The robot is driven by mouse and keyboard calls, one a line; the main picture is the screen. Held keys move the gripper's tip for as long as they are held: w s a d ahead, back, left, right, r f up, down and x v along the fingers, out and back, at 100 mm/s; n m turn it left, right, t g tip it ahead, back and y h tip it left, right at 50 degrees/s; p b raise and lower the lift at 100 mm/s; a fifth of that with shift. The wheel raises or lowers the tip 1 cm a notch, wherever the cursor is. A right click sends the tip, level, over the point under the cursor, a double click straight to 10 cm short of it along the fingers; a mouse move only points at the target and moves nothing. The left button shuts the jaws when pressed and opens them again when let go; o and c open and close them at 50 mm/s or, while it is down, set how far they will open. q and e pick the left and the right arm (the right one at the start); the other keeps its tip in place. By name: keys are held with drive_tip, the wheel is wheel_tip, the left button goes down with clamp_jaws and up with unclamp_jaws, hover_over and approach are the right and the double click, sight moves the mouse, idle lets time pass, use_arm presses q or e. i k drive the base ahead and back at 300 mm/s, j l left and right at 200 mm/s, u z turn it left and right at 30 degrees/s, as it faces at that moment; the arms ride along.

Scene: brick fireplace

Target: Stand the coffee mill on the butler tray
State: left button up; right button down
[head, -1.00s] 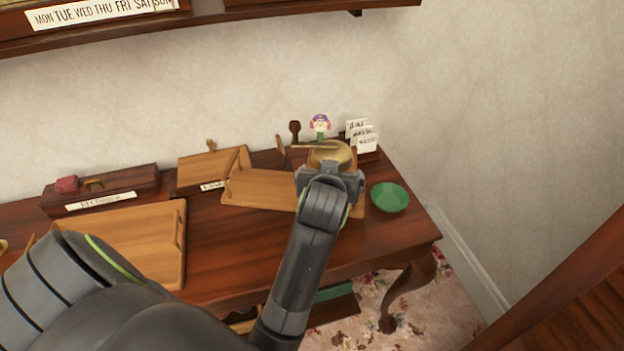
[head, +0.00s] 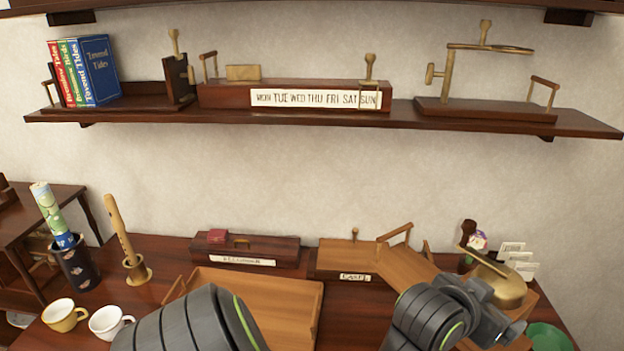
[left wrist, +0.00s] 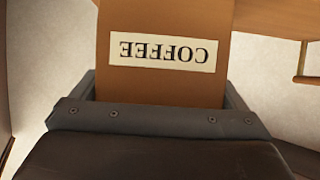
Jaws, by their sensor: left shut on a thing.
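The coffee mill has a wooden body with a COFFEE label, a domed brass top (head: 502,287) and a crank handle. It is at the right end of the desk. My left gripper (head: 490,312) is shut on its body. In the left wrist view the mill's body (left wrist: 165,85) fills the jaws, its label upside down. I cannot tell whether its base touches the desk. A large wooden tray with raised sides (head: 290,283), which looks like the butler tray, lies left of the mill; my arm hides its front part. My right gripper is out of view.
A labelled wooden box (head: 345,260) and a dark labelled box (head: 245,250) stand along the wall. A green bowl (head: 548,338) and a card holder (head: 517,262) are close to the mill. Two cups (head: 108,322) stand at left. A shelf (head: 330,118) hangs above.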

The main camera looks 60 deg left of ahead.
sight(251, 302)
drive_tip(key=k+j+z, duration=0.15)
drive_tip(key=k+j, duration=0.2)
drive_tip(key=j, duration=0.25)
drive_tip(key=k+j+z, duration=0.15)
drive_tip(key=k+j, duration=0.25)
drive_tip(key=j, duration=0.2)
drive_tip(key=k+j+z, duration=0.15)
drive_tip(key=k+j, duration=0.3)
drive_tip(key=j, duration=0.1)
